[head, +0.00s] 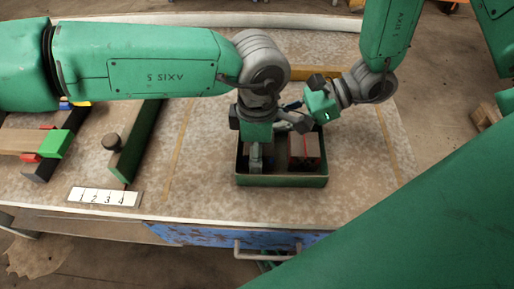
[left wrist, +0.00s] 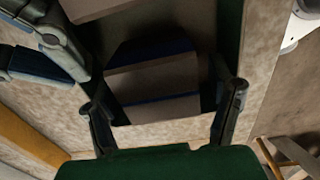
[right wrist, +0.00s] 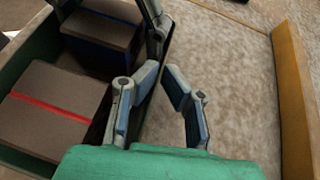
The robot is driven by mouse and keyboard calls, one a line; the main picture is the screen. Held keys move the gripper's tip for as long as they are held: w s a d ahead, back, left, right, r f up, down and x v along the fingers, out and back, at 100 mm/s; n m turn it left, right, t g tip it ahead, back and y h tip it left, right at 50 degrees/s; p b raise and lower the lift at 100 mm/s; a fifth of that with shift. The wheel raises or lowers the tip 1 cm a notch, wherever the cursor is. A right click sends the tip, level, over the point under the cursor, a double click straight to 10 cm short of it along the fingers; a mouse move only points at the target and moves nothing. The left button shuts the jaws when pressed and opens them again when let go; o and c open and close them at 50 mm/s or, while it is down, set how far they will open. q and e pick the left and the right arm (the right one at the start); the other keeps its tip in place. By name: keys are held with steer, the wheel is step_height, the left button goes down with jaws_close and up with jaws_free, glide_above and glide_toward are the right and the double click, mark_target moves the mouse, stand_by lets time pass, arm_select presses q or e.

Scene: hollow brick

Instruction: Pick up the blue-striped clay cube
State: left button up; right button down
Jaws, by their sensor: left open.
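The blue-striped clay cube (left wrist: 155,80) is brown-grey with a dark blue band and sits in a green tray (head: 295,181). It also shows in the right wrist view (right wrist: 98,34), and in the head view it is mostly hidden beneath my left gripper (head: 258,155). In the left wrist view my left gripper (left wrist: 164,104) is open, with its fingers on either side of the cube's near end. I cannot tell whether they touch it. My right gripper (right wrist: 162,78) is open and empty, beside the tray on the far side.
A red-striped cube (head: 305,150) sits in the tray's right part, close to both grippers. A dark green panel with a knob (head: 135,140), a number card (head: 104,197) and coloured blocks (head: 52,144) lie left. The table right of the tray is clear.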

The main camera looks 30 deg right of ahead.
arm_select(q)
steer(key=shift+f, duration=0.2)
arm_select(e)
steer(key=shift+f, duration=0.15)
arm_select(q)
steer(key=c, duration=1.2)
steer(key=shift+c, duration=0.2)
step_height(320, 180, up, 10)
steer(key=shift+r, duration=0.1)
arm_select(e)
steer(key=c, duration=1.6)
jaws_free()
steer(key=shift+c, duration=0.2)
